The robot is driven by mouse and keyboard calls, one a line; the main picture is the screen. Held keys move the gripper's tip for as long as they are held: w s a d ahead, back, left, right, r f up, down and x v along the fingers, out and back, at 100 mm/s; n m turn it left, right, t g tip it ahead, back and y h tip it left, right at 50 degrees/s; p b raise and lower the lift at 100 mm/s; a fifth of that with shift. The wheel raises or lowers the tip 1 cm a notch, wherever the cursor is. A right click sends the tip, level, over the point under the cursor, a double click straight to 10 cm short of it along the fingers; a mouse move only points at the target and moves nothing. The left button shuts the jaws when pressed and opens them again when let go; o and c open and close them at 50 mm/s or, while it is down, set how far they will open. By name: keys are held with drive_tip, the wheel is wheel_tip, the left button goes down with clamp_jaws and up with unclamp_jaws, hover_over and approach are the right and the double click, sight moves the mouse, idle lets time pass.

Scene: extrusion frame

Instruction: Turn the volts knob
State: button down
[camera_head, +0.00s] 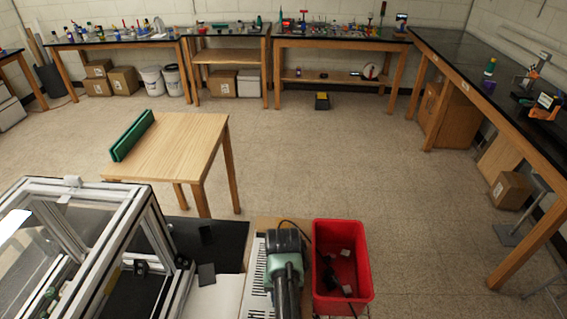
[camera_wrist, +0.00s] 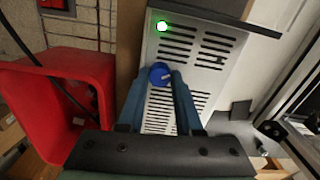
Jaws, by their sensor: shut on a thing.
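A round blue knob (camera_wrist: 160,73) stands out from the face of a light grey vented unit (camera_wrist: 205,45) in the wrist view. I take it to be the volts knob, but no label is readable. My gripper (camera_wrist: 161,82) has one finger on each side of the knob and is shut on it. A lit green indicator (camera_wrist: 162,26) is farther up the same face. In the head view the vented unit (camera_head: 257,280) is partly covered by my arm, and the knob is hidden there.
A red bin (camera_head: 343,262) with small dark and light pieces stands close beside the unit. A metal extrusion frame (camera_head: 105,225) is on the other side. A wooden table (camera_head: 180,140) with a green rack is beyond. Open floor lies farther ahead.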

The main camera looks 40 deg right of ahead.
drive_tip(key=shift+r+n, duration=0.1)
drive_tip(key=shift+n, duration=0.5)
drive_tip(key=shift+w+n, duration=0.1)
drive_tip(key=shift+n, duration=0.2)
drive_tip(key=c, duration=0.6)
unclamp_jaws()
wheel_tip(320, 180, up, 13)
idle(0.4)
